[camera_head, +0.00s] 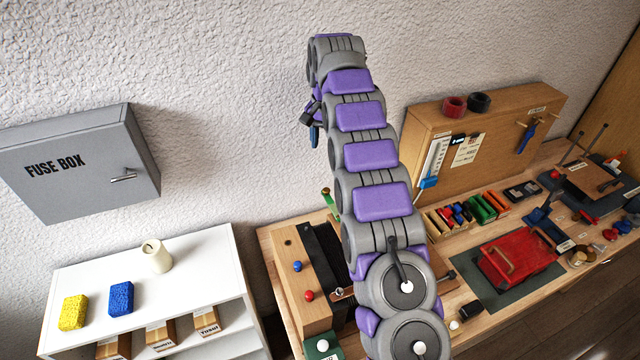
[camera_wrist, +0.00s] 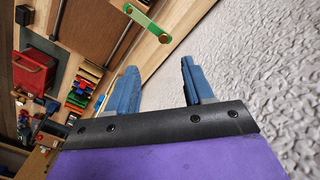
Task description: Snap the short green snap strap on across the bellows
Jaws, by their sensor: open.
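The short green strap (camera_wrist: 148,22), with a round fitting at each end, shows at the top of the wrist view, by the bench's edge near the wall. A green piece that looks like it stands behind the bellows in the head view (camera_head: 332,206). The black bellows (camera_head: 322,258) sits beside a wooden block at the bench's left end; my arm hides part of its right side. My gripper (camera_wrist: 160,66) is open and empty, its blue fingers apart, short of the strap in the wrist view. In the head view my gripper (camera_head: 314,134) is high near the wall, mostly behind my arm.
The wooden block (camera_head: 290,262) carries blue and red knobs. A red box-like piece (camera_head: 515,250) lies on a dark mat to the right. A wooden panel (camera_head: 480,130) stands at the back. A white shelf (camera_head: 185,270) with sponges and a fuse box (camera_head: 75,165) are left.

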